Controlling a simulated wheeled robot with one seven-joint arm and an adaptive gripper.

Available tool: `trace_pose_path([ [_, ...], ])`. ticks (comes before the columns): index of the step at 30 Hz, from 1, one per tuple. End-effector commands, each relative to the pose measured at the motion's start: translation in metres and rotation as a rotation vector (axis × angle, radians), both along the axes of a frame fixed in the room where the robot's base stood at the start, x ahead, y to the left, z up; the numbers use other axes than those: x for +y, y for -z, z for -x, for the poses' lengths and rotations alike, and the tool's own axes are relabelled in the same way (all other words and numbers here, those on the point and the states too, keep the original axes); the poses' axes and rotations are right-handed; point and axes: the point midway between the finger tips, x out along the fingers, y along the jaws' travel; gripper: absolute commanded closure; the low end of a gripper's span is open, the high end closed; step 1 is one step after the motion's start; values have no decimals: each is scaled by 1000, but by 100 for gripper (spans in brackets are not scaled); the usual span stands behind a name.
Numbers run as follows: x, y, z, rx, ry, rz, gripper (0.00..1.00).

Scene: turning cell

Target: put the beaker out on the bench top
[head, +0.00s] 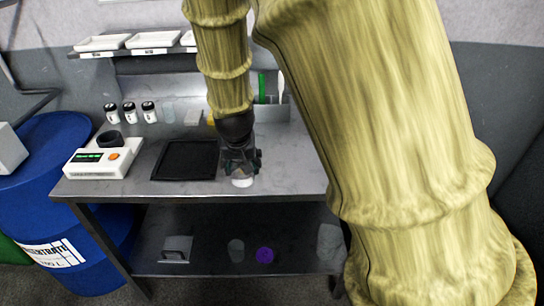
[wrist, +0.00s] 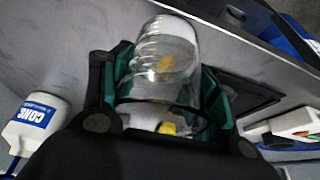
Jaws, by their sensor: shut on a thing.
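My gripper (head: 241,164) is over the front part of the bench top (head: 290,165), just right of the black tray. In the wrist view its teal-lined fingers (wrist: 168,88) are shut on a clear glass beaker (wrist: 166,55), one finger on each side. In the head view only the pale lower end of the beaker (head: 242,182) shows below the fingers, close to the bench top near the front edge. I cannot tell whether it touches the surface. My gripper hides the rest of it there.
The black tray (head: 186,160) and a white scale (head: 105,160) are to the left. Small bottles (head: 130,112) and a grey caddy (head: 270,110) stand behind. The lower shelf (head: 205,266) holds clear vessels and a purple item. A CONC bottle (wrist: 38,118) is in the wrist view.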

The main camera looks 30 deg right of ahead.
Motion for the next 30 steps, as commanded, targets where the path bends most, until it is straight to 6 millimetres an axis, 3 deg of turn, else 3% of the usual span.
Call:
trace_pose_path([
  [3, -15, -5, 12, 1, 35, 0, 74],
  [8, -29, -6, 12, 0, 51, -1, 74],
  [30, -139, 6, -65, -2, 49, -1, 74],
])
